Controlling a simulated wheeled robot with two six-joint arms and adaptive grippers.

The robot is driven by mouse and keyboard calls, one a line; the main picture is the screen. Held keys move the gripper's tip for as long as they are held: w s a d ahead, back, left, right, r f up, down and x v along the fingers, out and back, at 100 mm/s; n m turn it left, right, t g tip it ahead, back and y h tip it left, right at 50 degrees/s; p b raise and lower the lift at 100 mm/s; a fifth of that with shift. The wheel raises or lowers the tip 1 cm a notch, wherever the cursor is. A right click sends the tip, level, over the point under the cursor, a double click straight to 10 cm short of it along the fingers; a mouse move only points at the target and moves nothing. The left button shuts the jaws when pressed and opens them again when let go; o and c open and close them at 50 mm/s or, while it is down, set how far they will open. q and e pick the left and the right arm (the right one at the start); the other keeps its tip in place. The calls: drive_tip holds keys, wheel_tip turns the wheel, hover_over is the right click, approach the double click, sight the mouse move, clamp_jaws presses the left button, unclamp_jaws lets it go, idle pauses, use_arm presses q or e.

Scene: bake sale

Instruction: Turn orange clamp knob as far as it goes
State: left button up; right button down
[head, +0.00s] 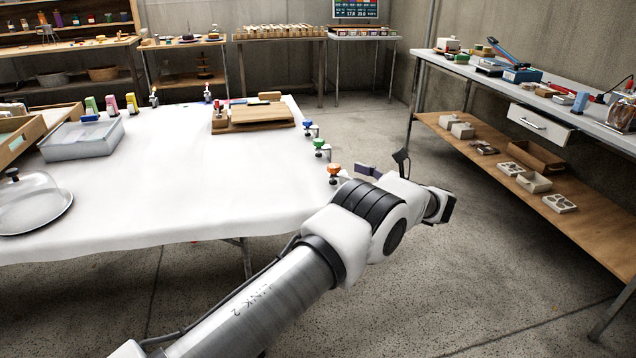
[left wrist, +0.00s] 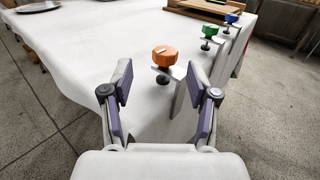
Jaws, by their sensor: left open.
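The orange clamp knob (head: 334,168) sits on a clamp at the right edge of the white-covered table (head: 200,200). It also shows in the left wrist view (left wrist: 164,56), with a pale slot across its top and its clamp bracket below it. My left gripper (left wrist: 158,84) is open and empty, its two purple-padded fingers apart, one to each side of the knob's line and nearer the camera. In the head view the left gripper (head: 385,166) is just right of the knob, partly hidden by my own arm. The fingers do not appear to touch the knob. My right gripper is not in view.
A green clamp knob (head: 319,143) and a blue clamp knob (head: 308,125) stand farther along the same table edge. A wooden board (head: 262,115) lies near them. Open floor separates this table from the right workbench (head: 560,105).

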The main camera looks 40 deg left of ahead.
sight(338, 167)
use_arm(q)
drive_tip(key=a, duration=0.6)
drive_tip(key=shift+w+a+f, duration=0.15)
drive_tip(key=shift+w+a, duration=0.15)
drive_tip(key=shift+w, duration=0.1)
drive_tip(key=shift+w+a, duration=0.15)
drive_tip(key=shift+a, duration=0.05)
clamp_jaws()
